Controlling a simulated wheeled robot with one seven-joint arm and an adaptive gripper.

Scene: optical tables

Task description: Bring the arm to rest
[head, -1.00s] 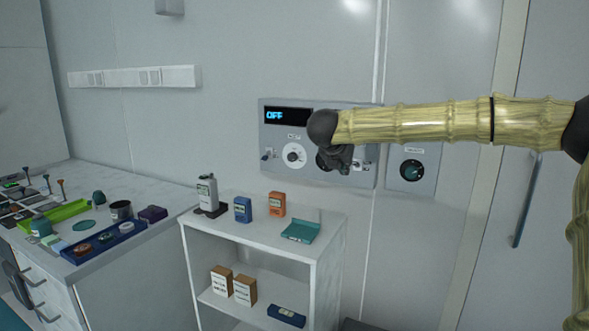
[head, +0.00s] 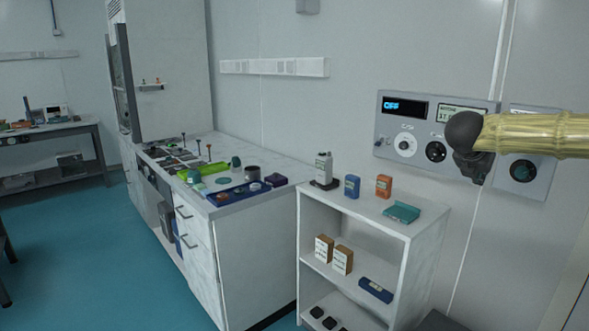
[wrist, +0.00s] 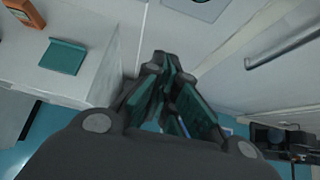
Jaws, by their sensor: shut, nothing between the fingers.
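My arm reaches in from the right edge of the head view, looking like a segmented yellow-green stalk. Its dark gripper (head: 474,166) hangs in front of the right part of the wall control panel (head: 381,147), hiding part of it. In the wrist view my gripper (wrist: 160,62) points away from the camera with its fingers together. Nothing shows between the fingers. The panel's display (head: 405,107) reads OFF in blue.
A white shelf unit (head: 422,238) stands below the panel, with bottles, small boxes and a teal case (head: 402,213) on top. Left of it is a white bench (head: 240,195) with trays and tools. Teal floor (head: 90,260) is open at the left.

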